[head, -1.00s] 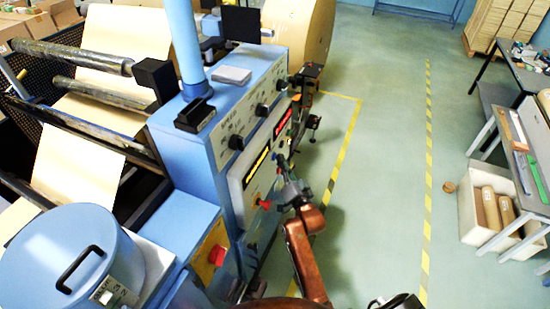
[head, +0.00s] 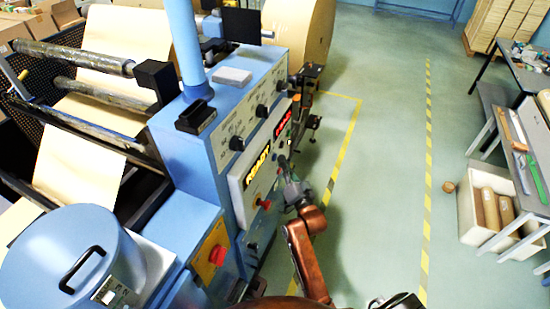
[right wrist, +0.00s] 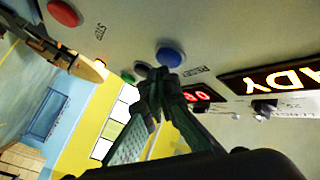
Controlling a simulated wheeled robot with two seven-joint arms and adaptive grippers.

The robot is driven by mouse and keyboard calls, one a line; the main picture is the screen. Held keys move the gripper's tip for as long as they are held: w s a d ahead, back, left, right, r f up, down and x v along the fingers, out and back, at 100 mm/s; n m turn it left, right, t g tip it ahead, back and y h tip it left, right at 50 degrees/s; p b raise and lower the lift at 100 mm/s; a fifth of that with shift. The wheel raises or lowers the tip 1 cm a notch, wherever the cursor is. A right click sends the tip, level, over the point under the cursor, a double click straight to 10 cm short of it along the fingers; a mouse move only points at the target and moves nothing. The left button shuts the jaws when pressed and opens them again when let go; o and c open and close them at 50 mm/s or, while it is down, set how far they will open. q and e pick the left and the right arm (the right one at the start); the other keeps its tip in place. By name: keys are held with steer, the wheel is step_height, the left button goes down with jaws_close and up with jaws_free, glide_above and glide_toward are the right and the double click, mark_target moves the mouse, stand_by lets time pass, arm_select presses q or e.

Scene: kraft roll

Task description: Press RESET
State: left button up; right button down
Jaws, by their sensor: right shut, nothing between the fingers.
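The control panel (head: 258,140) is on the side of the blue machine. In the right wrist view, it carries a blue button (right wrist: 169,56), a red button (right wrist: 64,12) and a green button (right wrist: 141,70). The small label beside the blue button is hard to read, and I cannot make out the word RESET. My right gripper (head: 284,164) is shut and empty close to the panel. In the right wrist view its fingertips (right wrist: 158,80) overlap the lower edge of the blue button; contact cannot be told. My left gripper is not in view.
An amber display (head: 257,167) reads READY; a red display (head: 283,122) shows digits. A red knob (head: 265,203) sticks out below, and a red mushroom button (head: 217,255) sits on a yellow plate. Knobs and brackets line the panel.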

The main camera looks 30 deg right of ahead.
steer(key=shift+s+d, duration=0.2)
steer(key=shift+s, duration=0.05)
steer(key=shift+s+d+p, duration=0.8)
steer(key=shift+s+d, duration=0.85)
steer(key=shift+s, duration=0.3)
